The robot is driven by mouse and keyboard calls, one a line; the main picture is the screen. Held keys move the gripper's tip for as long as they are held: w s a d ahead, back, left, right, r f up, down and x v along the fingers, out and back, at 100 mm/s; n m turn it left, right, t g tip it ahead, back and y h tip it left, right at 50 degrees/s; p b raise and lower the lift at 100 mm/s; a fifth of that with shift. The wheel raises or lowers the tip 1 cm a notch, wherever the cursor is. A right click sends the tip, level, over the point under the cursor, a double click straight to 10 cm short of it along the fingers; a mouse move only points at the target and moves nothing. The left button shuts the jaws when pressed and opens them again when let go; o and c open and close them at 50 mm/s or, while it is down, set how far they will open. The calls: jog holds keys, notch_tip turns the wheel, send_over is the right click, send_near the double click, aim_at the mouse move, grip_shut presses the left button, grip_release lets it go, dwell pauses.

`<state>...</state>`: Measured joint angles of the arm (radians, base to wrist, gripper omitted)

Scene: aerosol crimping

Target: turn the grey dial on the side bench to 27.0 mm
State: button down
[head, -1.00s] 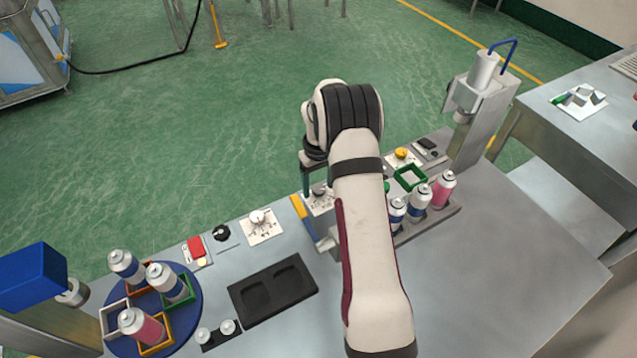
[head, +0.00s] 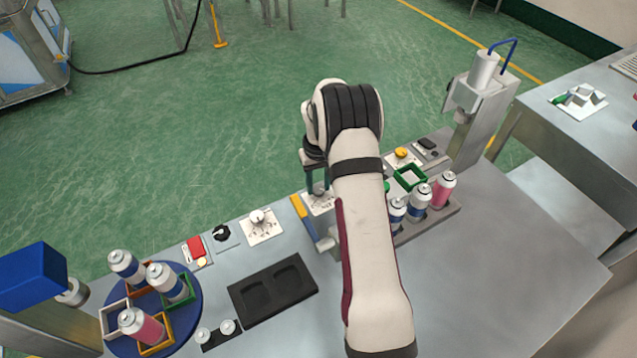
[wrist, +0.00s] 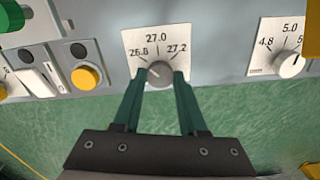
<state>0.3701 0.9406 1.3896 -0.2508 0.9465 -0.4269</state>
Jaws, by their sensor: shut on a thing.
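The grey dial (wrist: 159,77) sits on a white plate (wrist: 135,39) marked 26.8, 27.0 and 27.2 in the wrist view. A small light mark on the dial seems to point up and left, towards the 26.8 side, but it is too small to read exactly. My gripper (wrist: 160,74) is shut on the dial, with one green finger on each side of it. In the head view my gripper (head: 318,188) points down at the same plate (head: 321,205), and the dial is mostly hidden.
A white dial (wrist: 290,65) marked 4.8 and 5.0 is to the right in the wrist view; a yellow button (wrist: 87,76) and a switch are left. In the head view, spray cans (head: 418,196) stand close right of my arm, and a yellow-topped block (head: 303,212) is just left.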

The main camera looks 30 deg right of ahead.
aim_at(318, 188)
jog(key=m, duration=0.4)
jog(key=shift+m, duration=1.8)
jog(key=shift+c, duration=2.2)
grip_release()
notch_tip(318, 188, up, 16)
